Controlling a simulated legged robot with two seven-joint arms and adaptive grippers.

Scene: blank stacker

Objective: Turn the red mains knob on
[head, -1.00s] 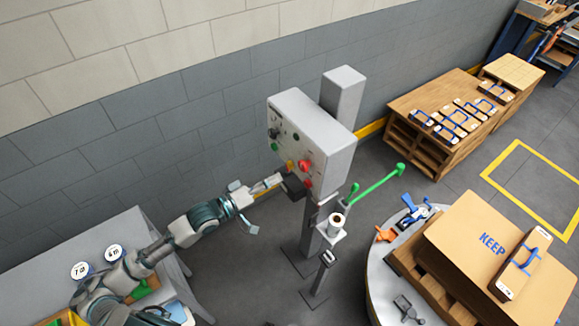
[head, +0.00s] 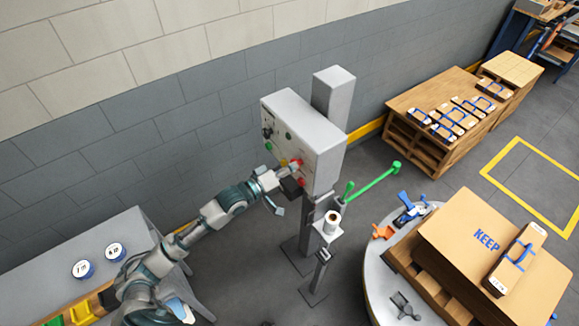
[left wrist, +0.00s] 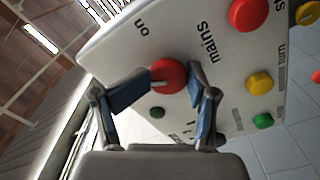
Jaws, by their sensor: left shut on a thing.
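The red mains knob (left wrist: 172,72) is round and sits on the pale panel face, beside the printed words "on" and "mains". A pale mark shows on its left part. My left gripper (left wrist: 168,88) has one finger on each side of the knob and is shut on it. In the head view my left gripper (head: 283,176) is at the lower front of the grey control box (head: 318,142), and it hides part of the buttons there. My right gripper is not in view.
Another red button (left wrist: 250,14), a yellow button (left wrist: 260,83) and a green button (left wrist: 263,121) are close by on the panel. Right of the box is a green lever (head: 372,182). A round table (head: 376,290) with a carton (head: 470,230) stands at the lower right.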

